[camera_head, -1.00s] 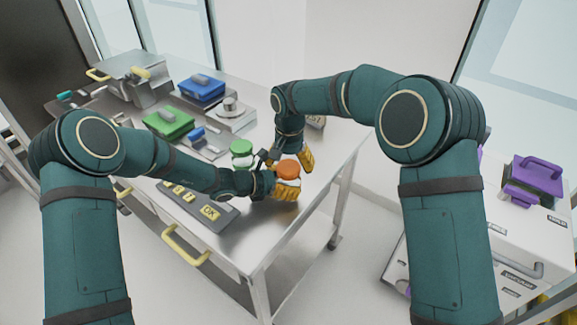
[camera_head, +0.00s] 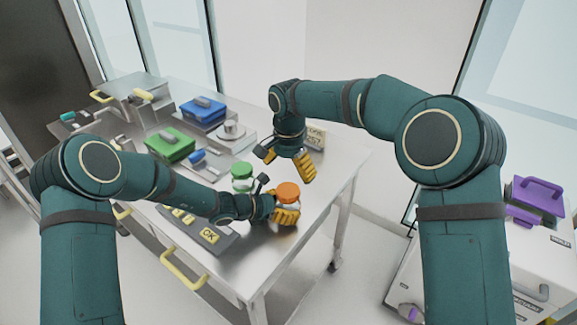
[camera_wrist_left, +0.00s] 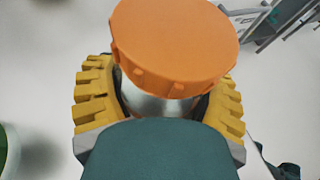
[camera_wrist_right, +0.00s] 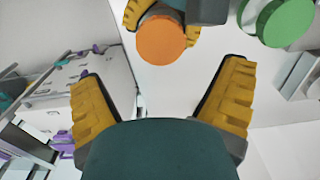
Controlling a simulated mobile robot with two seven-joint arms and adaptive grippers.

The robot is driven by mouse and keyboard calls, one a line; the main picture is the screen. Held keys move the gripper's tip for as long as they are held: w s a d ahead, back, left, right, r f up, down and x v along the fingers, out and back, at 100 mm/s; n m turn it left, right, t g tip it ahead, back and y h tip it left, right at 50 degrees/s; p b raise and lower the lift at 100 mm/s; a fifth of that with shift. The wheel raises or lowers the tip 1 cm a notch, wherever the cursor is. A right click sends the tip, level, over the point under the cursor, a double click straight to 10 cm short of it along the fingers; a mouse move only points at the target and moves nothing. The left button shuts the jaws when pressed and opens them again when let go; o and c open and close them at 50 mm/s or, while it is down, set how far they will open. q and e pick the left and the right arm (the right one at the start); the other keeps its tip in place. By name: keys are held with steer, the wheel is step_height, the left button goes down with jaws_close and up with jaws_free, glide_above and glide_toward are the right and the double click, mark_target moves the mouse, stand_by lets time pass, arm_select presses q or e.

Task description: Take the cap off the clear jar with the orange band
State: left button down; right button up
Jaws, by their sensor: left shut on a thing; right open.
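The clear jar (camera_wrist_left: 160,104) with an orange cap (camera_head: 288,193) stands at the right end of the metal table. My left gripper (camera_head: 282,213) is shut on the jar's body, below the cap. In the left wrist view the orange cap (camera_wrist_left: 175,40) sits on top of the jar between the yellow fingers. My right gripper (camera_head: 285,166) is open and empty, above and behind the jar, pointing down. In the right wrist view the cap (camera_wrist_right: 161,38) lies beyond the spread fingertips, apart from them. The orange band is not clearly visible.
A green-capped jar (camera_head: 242,174) stands just left of the orange-capped one. A keypad panel (camera_head: 205,236) lies near the front edge of the table (camera_head: 262,262). A green box (camera_head: 170,144), a blue box (camera_head: 203,112) and a scale (camera_head: 231,133) stand farther back left.

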mark_target(289, 189)
step_height(289, 189, down, 7)
steer(key=shift+r, duration=0.1)
stand_by(0.3)
steer(key=c, duration=1.3)
steer(key=shift+n, duration=1.7)
steer(key=o, duration=1.2)
steer(key=shift+o, duration=0.2)
